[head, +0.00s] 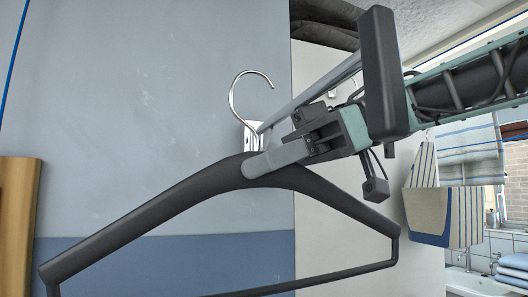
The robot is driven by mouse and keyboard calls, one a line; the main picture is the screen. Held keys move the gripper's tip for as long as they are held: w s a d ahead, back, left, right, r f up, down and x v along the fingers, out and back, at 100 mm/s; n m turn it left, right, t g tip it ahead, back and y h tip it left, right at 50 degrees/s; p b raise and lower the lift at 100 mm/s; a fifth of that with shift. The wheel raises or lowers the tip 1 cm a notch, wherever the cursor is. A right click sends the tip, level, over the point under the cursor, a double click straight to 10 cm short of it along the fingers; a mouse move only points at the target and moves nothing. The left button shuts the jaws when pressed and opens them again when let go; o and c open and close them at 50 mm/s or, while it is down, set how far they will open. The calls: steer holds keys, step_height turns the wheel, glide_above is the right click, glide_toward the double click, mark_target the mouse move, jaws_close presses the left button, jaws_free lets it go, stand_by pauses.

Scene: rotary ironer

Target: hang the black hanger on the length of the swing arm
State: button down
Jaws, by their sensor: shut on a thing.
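The black hanger (150,213) hangs across the lower middle of the head view, its chrome hook (236,92) upright with the mouth to the right. My gripper (264,162) is shut on the hanger's neck, just under the hook. The swing arm (315,95) is a silver bar that runs from a bracket (254,132) on the wall up to the right, partly hidden by my gripper and arm. In the picture the hook stands left of the bar, apart from it. I cannot tell their difference in depth.
A grey-blue wall (140,90) with a darker lower band fills the left. A wooden board (18,225) stands at the far left. At the right are hanging striped cloths (468,160), a bag (428,207) and a basin (478,284) with folded towels (512,268).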

mark_target(301, 175)
step_height(301, 175, up, 2)
steer(key=shift+d+y, duration=0.15)
steer(key=shift+y, duration=0.15)
steer(key=shift+w+d+r+p, duration=0.15)
steer(key=shift+d+p, duration=0.15)
steer(key=shift+p, duration=0.15)
steer(key=shift+d, duration=0.65)
steer(key=shift+w+d+f, duration=0.25)
steer(key=shift+d+f, duration=0.05)
steer(key=shift+d, duration=0.15)
steer(key=shift+w+d+f+p, duration=0.1)
steer(key=shift+d+p, duration=0.3)
steer(key=shift+d, duration=0.1)
steer(key=shift+w+d+f+b, duration=0.1)
steer(key=shift+d+f+b, duration=0.25)
steer(key=shift+f, duration=0.25)
steer(key=shift+w+d+f+b, duration=0.1)
steer(key=shift+d+f+b, duration=0.2)
steer(key=shift+f, duration=0.7)
steer(key=c, duration=1.5)
jaws_free()
